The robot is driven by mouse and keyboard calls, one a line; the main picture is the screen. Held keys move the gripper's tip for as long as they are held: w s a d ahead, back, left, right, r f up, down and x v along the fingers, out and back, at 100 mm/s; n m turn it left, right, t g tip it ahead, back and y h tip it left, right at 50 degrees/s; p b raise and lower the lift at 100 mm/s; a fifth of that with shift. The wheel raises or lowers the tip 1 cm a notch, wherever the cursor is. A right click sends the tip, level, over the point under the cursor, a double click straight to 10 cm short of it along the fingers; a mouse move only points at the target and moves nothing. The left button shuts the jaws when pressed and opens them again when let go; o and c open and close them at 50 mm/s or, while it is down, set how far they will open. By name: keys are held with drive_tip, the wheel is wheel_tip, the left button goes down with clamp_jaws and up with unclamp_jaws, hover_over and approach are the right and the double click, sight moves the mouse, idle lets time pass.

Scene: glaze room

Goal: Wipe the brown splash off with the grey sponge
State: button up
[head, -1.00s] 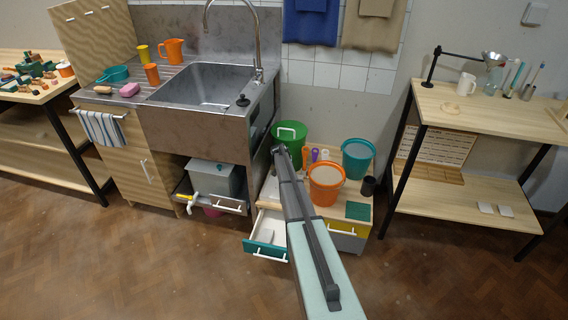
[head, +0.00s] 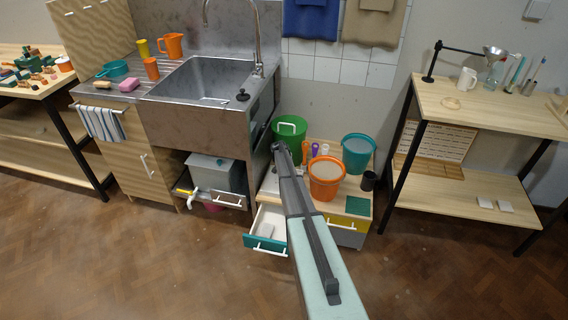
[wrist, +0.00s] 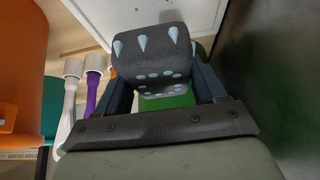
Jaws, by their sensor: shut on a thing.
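My gripper (wrist: 165,88) is shut on a dark grey block with pale blue drop and dot marks, which looks like the grey sponge (wrist: 150,48). The block sits between the two fingers in the wrist view, tilted a little. In the head view my arm reaches over the low cabinet, its dark end close to the green bucket (head: 290,127); the fingers and the block cannot be made out there. I cannot make out the brown splash in either view.
An orange bucket (head: 326,182) and a teal bucket (head: 358,153) stand on the low cabinet. Upright handled tools (wrist: 93,85) stand between the buckets. An open teal-fronted drawer (head: 264,243) juts out below my arm. The steel sink (head: 195,120) is at left.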

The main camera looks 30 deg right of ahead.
drive_tip(key=shift+f, duration=2.95)
wheel_tip(320, 180, down, 2)
drive_tip(key=shift+a+f, duration=0.1)
drive_tip(key=shift+s+a+r, duration=0.2)
drive_tip(key=shift+s+a, duration=0.4)
drive_tip(key=shift+s, duration=0.15)
drive_tip(key=shift+s+a, duration=2.05)
drive_tip(key=shift+w+d, duration=2.7)
drive_tip(key=shift+w, duration=0.1)
drive_tip(key=shift+r, duration=4.05)
